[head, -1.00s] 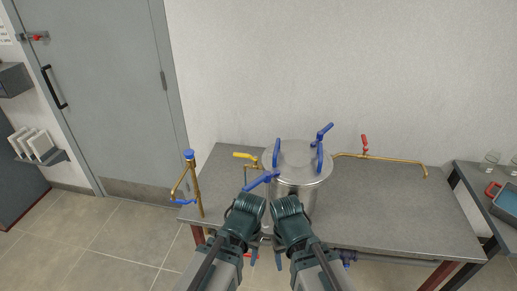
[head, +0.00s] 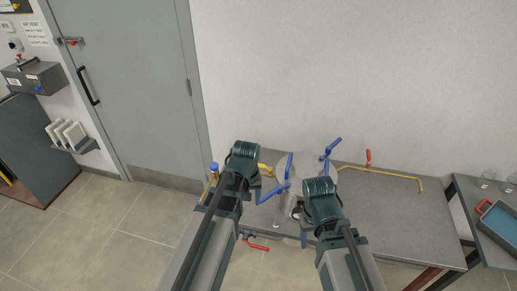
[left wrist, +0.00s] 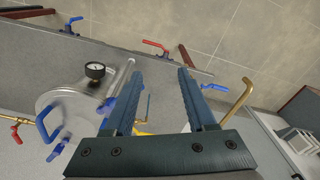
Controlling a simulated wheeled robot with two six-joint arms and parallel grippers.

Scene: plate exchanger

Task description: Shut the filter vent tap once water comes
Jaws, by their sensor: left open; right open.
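The steel filter vessel (head: 296,165) with blue clamp handles stands on the grey bench, partly behind my right gripper; it also shows in the left wrist view (left wrist: 60,105). A yellow lever (head: 265,169) is left of the vessel, partly hidden by my left arm. A red lever (head: 368,157) sits on the brass pipe to the right. Which tap is the vent is unclear, and I see no water. My left gripper (head: 243,155) is above the bench's left part; its jaws (left wrist: 160,75) are open and empty. My right gripper (head: 320,190) is in front of the vessel, fingertips hidden.
A brass pipe with a blue cap (head: 214,167) rises at the bench's left end, close to my left arm. A red lever (head: 258,247) is below the bench front. A blue tray (head: 498,225) lies on the right side table. The bench's right part is clear.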

